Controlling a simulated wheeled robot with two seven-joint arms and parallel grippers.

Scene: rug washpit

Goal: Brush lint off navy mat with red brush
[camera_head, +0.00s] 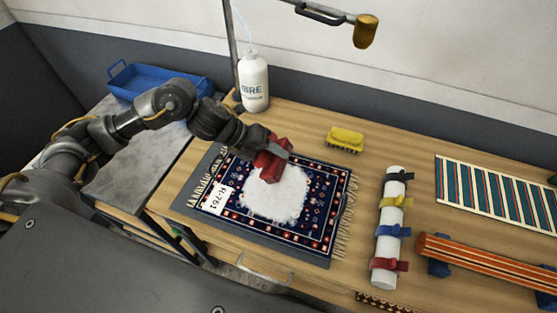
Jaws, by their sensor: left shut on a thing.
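I cannot tell whether the brush touches the lint. The fingers partly hide the brush. My right gripper is not in view.
A yellow brush (345,139) and a white bottle (253,83) stand behind the mat. A white roll (392,225) with coloured clamps, a striped mat (497,192) and an orange striped roll (485,262) lie right. A blue tray (150,82) is at back left. A lamp (365,31) hangs above.

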